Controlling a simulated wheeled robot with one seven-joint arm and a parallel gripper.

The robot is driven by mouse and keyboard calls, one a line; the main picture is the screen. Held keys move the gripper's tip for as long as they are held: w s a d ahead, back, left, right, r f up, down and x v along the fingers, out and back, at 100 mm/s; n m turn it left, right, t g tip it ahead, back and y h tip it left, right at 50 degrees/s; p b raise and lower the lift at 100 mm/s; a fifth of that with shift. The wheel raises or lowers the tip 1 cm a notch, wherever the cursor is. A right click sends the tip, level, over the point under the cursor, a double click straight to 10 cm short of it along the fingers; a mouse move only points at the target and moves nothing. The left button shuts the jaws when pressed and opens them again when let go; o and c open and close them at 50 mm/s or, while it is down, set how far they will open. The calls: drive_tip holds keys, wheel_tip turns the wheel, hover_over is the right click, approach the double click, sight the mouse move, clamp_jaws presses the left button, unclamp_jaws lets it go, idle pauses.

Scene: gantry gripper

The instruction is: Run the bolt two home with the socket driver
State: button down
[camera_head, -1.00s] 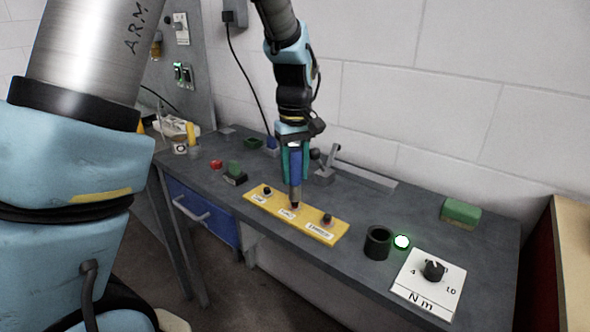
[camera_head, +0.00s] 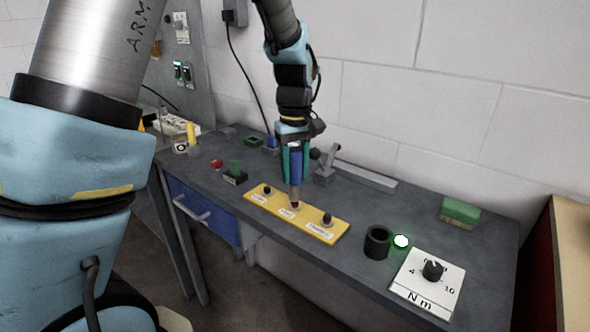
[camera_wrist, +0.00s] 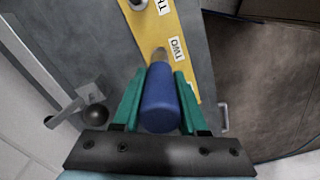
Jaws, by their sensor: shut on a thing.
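The blue socket driver (camera_head: 296,162) stands upright between the teal fingers of my gripper (camera_head: 295,178), which are shut on its handle. In the wrist view the driver (camera_wrist: 160,103) fills the space between the fingers of my gripper (camera_wrist: 159,82). Its grey socket end (camera_wrist: 159,55) points down at the yellow plate (camera_head: 254,202), beside the label TWO (camera_wrist: 178,50). Bolt two is hidden at the socket; I cannot tell how deep it sits. Dark bolts show at the plate's left hole (camera_head: 267,190) and right hole (camera_head: 327,219).
On the grey bench (camera_head: 350,283) stand a black cup (camera_head: 377,243), a lit green lamp (camera_head: 401,241) and an N m dial (camera_head: 433,270). A green block (camera_head: 460,212) lies at the back right. A grey lever fixture (camera_head: 325,174) stands behind the plate.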

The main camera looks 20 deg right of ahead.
sight(295, 149)
drive_tip(key=shift+f, duration=0.35)
idle(0.3)
drive_tip(key=shift+f+b, duration=0.45)
drive_tip(key=shift+b, duration=0.05)
drive_tip(key=shift+f+p, duration=0.4)
drive_tip(key=shift+p, duration=0.9)
idle(1.9)
drive_tip(key=shift+r, duration=0.1)
idle(0.3)
drive_tip(key=shift+r+p, duration=3.1)
drive_tip(key=shift+r, duration=0.45)
